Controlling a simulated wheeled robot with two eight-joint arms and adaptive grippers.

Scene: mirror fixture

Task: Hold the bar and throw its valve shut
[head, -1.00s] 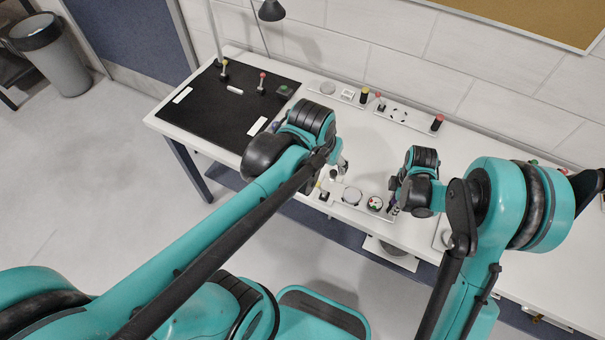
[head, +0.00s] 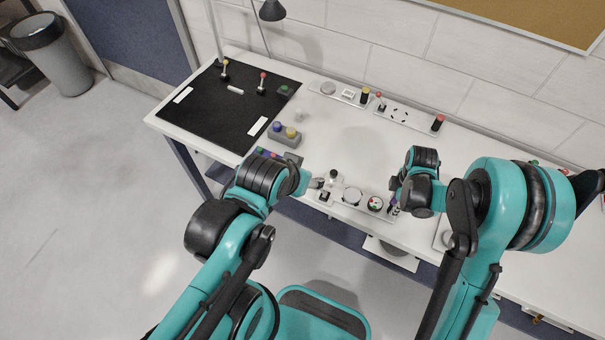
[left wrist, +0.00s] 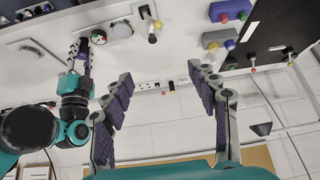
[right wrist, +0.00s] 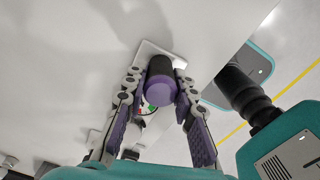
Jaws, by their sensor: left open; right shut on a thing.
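A dark upright bar with a purple end (right wrist: 160,84) stands on a pale plate at the table's front edge. My right gripper (right wrist: 157,88) is shut on it, fingers at both sides; in the head view this gripper (head: 394,206) is at the plate's right end. Left of it are a round dial with coloured spots (head: 375,203), a pale disc (head: 352,197) and a small dark-based lever (head: 324,195). The lever shows at the top of the left wrist view (left wrist: 152,38). My left gripper (left wrist: 160,75) is open and empty, near the lever's end. I cannot tell which part is the valve.
A grey box with blue and yellow buttons (head: 285,133) stands near the left arm. A black mat (head: 215,110) with several small things covers the table's left end. Plates with knobs (head: 405,115) line the back. The table's middle is clear.

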